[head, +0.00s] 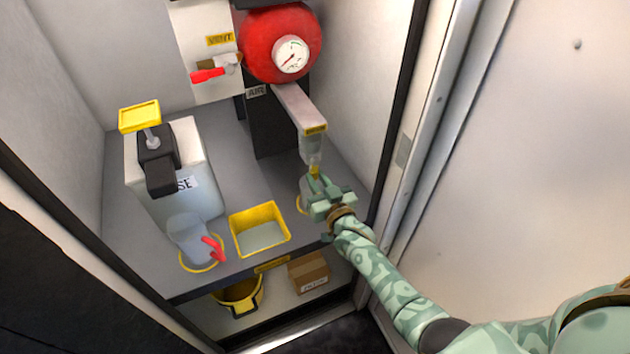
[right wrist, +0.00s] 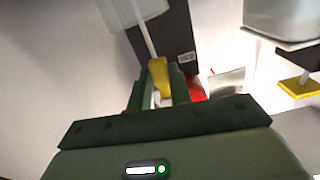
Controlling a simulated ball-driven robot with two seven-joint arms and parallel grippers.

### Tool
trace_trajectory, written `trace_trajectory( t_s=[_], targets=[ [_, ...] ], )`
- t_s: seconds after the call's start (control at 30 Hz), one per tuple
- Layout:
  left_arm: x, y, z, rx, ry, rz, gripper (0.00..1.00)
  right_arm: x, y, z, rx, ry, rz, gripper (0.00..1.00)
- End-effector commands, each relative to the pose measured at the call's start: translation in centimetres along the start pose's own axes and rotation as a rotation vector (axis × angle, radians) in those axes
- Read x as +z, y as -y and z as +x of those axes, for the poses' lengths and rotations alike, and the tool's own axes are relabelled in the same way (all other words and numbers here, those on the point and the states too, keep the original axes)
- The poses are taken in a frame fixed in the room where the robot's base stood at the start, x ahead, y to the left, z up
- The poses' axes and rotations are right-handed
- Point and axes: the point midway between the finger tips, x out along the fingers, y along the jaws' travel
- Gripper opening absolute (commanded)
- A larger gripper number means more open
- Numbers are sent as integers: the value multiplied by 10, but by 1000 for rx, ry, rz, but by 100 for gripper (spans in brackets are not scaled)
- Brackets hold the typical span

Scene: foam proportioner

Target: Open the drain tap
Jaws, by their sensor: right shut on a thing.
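A small yellow tap handle (head: 314,171) shows below a clear bowl (head: 311,148) under the end of a pale arm-like bracket (head: 297,106). I take it to be the drain tap. My right gripper (head: 324,190) is at this tap, above a yellow ring on the bench. In the right wrist view, its fingers (right wrist: 160,88) are shut on the yellow tap handle (right wrist: 158,70). A pale thin stem runs up from the handle there. The fingers hide part of the tap. My left gripper is not in view.
A red tank (head: 279,42) with a gauge stands at the back, beside a red-handled vent valve (head: 208,75). A white canister with a yellow-topped pump (head: 140,116), a clear jug (head: 190,238) and a yellow tray (head: 260,210) stand left. The cabinet's side wall is close right.

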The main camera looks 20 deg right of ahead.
Motion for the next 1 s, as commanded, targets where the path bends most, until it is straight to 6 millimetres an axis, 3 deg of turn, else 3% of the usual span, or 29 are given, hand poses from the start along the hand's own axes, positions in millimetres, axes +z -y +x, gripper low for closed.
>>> trace_trajectory(
  t_s=[0.67,0.7,0.77,1.0],
  targets=[
    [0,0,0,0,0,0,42,2,-3,-1,1,6,-62,0],
    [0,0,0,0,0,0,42,2,-4,-1,1,6,-62,28],
    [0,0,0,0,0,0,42,2,-3,-1,1,5,-62,42],
    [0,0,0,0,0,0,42,1,-3,0,0,2,-61,42]
  ],
)
